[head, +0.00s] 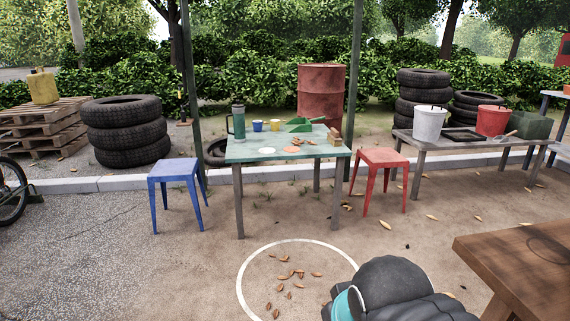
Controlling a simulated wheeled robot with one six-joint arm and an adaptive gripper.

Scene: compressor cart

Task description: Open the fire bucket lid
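A red bucket (491,122), likely the fire bucket, stands upright on the long low wooden bench (470,142) at the right. It is far off and small. I cannot tell whether a lid covers its top. A pale grey bucket (429,125) stands to its left on the same bench. Part of my arm, dark grey with a teal ring, fills the bottom middle right. My gripper itself is not in view, and nothing of mine is near the buckets.
A green-topped table (247,154) with a flask and cups stands mid-view, between a blue stool (178,183) and a red stool (383,172). A brown wooden table (520,262) is close at lower right. Bare ground lies between it and the bench.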

